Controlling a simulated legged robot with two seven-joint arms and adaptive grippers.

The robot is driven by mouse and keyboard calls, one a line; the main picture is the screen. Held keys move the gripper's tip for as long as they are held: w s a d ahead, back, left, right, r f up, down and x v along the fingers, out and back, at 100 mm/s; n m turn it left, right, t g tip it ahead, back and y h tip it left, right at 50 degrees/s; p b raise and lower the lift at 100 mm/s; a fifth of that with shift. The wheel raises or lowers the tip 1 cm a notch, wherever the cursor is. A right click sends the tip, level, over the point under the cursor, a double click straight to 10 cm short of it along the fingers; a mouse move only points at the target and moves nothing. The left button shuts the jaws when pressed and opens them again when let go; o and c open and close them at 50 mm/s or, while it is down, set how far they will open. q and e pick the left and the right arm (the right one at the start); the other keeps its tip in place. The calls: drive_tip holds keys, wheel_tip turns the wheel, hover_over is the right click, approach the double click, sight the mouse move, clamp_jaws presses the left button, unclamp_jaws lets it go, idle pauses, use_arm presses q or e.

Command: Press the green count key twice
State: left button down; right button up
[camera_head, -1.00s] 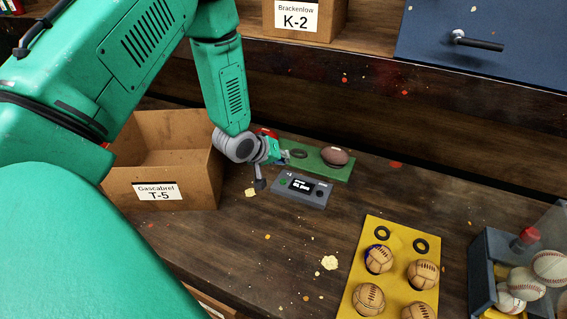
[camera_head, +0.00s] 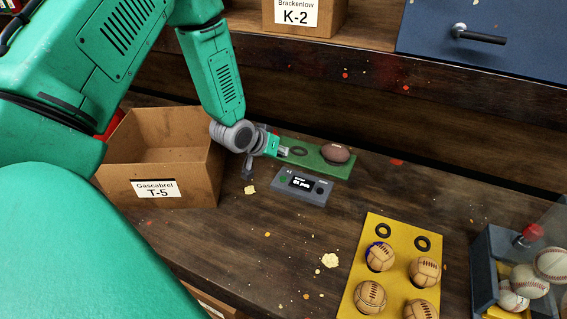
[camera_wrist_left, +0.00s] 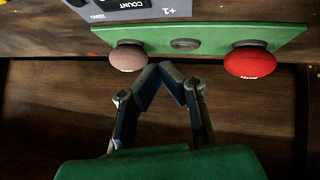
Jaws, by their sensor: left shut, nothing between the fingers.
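The grey counter box (camera_head: 302,187) lies on the bench, with a small lit display, a green key (camera_head: 283,179) at its left and a dark knob at its right. The display text is too small to read surely. My left gripper (camera_head: 262,158) is shut and empty, beside the far left of the counter box and apart from the green key. In the left wrist view the shut fingers (camera_wrist_left: 172,70) meet below the green tray. The counter box (camera_wrist_left: 140,10) is cut by the top edge there, showing "COUNT", "ZERO" and "+1"; the green key is out of that view. My right gripper is not in view.
Behind the counter box lies a green tray (camera_head: 337,170) with a brown ball (camera_head: 335,153); the wrist view also shows a red ball (camera_wrist_left: 250,62). A cardboard box (camera_head: 190,190) stands left. A yellow ball tray (camera_head: 400,244) and a baseball bin (camera_head: 483,270) are right.

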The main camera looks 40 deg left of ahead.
sight(282, 178)
use_arm(q)
wheel_tip(282, 178, up, 3)
drive_tip(key=m+b, duration=0.1)
drive_tip(key=m, duration=0.6)
drive_tip(key=m+h+b, duration=0.1)
drive_tip(key=m, duration=0.6)
drive_tip(key=shift+d+f+b, duration=0.15)
drive_tip(key=shift+b, duration=0.2)
drive_tip(key=shift+f, duration=0.15)
wheel_tip(282, 178, down, 8)
drive_tip(key=b, duration=0.6)
drive_tip(key=shift+r+b, duration=0.25)
drive_tip(key=shift+b, duration=0.15)
drive_tip(key=shift+f+b, duration=0.35)
drive_tip(key=shift+f, duration=0.2)
drive_tip(key=shift+f, duration=0.15)
drive_tip(key=shift+f, duration=0.15)
